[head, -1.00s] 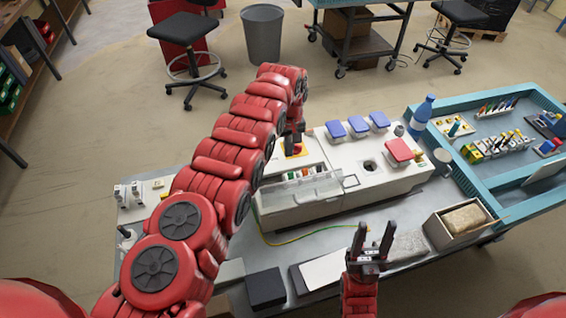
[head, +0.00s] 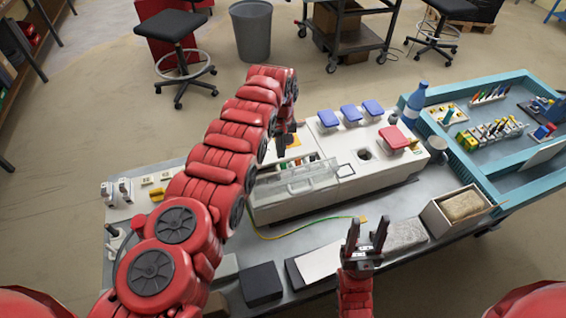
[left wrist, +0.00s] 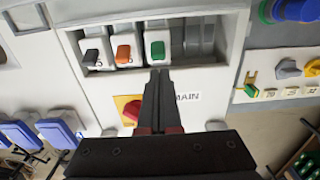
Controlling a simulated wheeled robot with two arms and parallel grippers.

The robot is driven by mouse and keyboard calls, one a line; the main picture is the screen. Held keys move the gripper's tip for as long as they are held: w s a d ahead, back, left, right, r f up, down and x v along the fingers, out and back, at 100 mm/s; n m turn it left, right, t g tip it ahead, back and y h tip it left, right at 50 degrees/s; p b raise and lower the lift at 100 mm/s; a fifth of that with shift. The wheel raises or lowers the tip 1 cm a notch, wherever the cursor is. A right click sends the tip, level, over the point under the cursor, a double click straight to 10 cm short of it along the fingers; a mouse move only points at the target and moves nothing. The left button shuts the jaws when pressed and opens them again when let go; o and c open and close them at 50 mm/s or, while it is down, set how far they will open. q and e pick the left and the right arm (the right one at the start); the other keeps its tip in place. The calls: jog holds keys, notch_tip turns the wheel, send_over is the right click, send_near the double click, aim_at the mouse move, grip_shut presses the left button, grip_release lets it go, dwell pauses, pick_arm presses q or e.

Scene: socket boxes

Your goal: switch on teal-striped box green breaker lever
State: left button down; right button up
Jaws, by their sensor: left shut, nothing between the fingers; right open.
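The white box (head: 345,192) on the bench holds a row of breakers under a raised clear cover (head: 308,178). No teal stripe can be made out on it. In the left wrist view the green breaker lever (left wrist: 158,48) sits at the right end of a row, beside an orange lever (left wrist: 124,54) and a black lever (left wrist: 92,57). My left gripper (left wrist: 160,74) is shut and empty, its tips just below the green lever in that picture; contact cannot be told. In the head view my left gripper (head: 287,138) is over the box's back-left part. My right gripper (head: 366,234) is open and empty.
A red-and-yellow main switch (left wrist: 131,109) lies beside the left fingers. Blue covers (head: 350,113) and a red cover (head: 394,138) top the box. A bin with a sponge-like block (head: 432,216) and a teal tray (head: 468,173) stand at the right.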

aim_at(283, 163)
pick_arm(q)
notch_tip(283, 163, down, 3)
jog(key=b, duration=0.2)
jog(key=shift+f+b, duration=0.15)
jog(key=shift+b, duration=0.2)
jog(key=shift+s, duration=0.1)
jog(key=shift+s+d+r+p, duration=0.1)
jog(key=shift+s+r+p, duration=0.1)
jog(key=shift+p, duration=1.2)
jog(key=shift+s+d+f+p, duration=0.15)
jog(key=shift+s+p, duration=0.25)
jog(key=shift+p, duration=1.05)
jog(key=shift+s+d+r+p, duration=0.1)
jog(key=shift+s+p, duration=0.3)
jog(key=shift+p, duration=1.05)
jog(key=shift+f, duration=0.15)
jog(key=shift+w+r, duration=0.15)
jog(key=shift+r, duration=0.3)
jog(key=r+p, duration=0.2)
jog(key=r, duration=0.1)
jog(key=r+p, duration=0.1)
jog(key=shift+w+a+r, duration=0.15)
jog(key=shift+w+r, duration=0.1)
jog(key=shift+r, duration=0.4)
jog(key=shift+w, duration=0.1)
